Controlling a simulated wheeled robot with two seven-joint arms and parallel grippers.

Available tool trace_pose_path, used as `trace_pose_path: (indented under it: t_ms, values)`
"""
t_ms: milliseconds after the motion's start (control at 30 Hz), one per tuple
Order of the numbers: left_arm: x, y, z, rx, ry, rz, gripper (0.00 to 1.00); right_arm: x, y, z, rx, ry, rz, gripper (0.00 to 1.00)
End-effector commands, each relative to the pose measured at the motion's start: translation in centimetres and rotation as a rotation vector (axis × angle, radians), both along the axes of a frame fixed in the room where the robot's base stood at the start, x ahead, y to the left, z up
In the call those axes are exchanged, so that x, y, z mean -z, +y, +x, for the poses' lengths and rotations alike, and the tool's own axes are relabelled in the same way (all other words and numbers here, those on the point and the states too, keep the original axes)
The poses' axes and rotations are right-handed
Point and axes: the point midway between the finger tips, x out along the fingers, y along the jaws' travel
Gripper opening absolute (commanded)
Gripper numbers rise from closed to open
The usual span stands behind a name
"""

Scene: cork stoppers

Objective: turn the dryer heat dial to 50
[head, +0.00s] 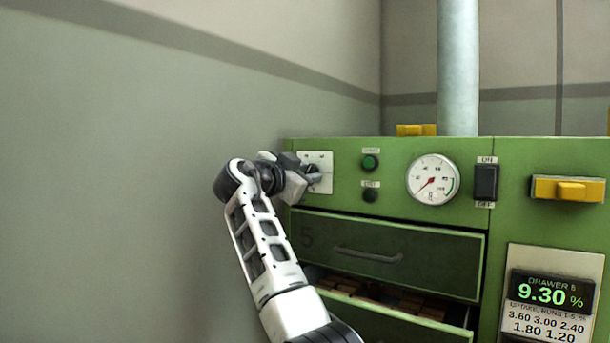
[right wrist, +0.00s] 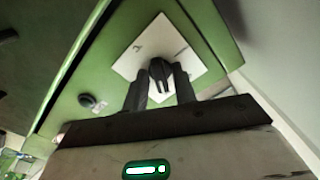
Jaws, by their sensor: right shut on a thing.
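The dryer's heat dial (right wrist: 159,72) is a dark knob on a white scale plate (right wrist: 140,48), seen in the right wrist view. In the head view the plate (head: 325,160) sits at the upper left of the green dryer front (head: 392,160), partly hidden by my gripper. My right gripper (right wrist: 161,88) is shut on the dial, with one dark finger on each side of it. It also shows in the head view (head: 312,174). The scale numbers are too small or covered to read. My left gripper is not in view.
Right of the plate are a green button (head: 370,162), a round gauge (head: 433,180) and an on/off switch (head: 486,182). Below, a closed drawer (head: 385,254) sits above a partly open drawer (head: 462,317) holding brown pieces. A grey wall (head: 110,190) stands left.

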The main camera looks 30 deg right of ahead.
Motion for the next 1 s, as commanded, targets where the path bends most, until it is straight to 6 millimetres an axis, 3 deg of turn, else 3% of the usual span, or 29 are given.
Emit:
trace_pose_path:
  t_ms: [267,300,333,733,1000]
  values:
    - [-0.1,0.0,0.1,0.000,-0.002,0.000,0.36,0.2,0.1,0.0,0.000,0.002,0.003,0.04]
    - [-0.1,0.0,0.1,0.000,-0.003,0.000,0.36,0.2,0.1,0.0,0.000,0.003,0.003,0.30]
    - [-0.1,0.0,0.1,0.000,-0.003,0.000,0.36,0.2,0.1,0.0,0.000,0.003,0.003,0.35]
    - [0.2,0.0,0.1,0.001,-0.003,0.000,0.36,0.1,0.9,-0.3,-0.002,0.001,-0.001,0.35]
    - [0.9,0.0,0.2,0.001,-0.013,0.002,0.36,0.3,6.0,-2.3,-0.005,0.000,0.002,0.35]
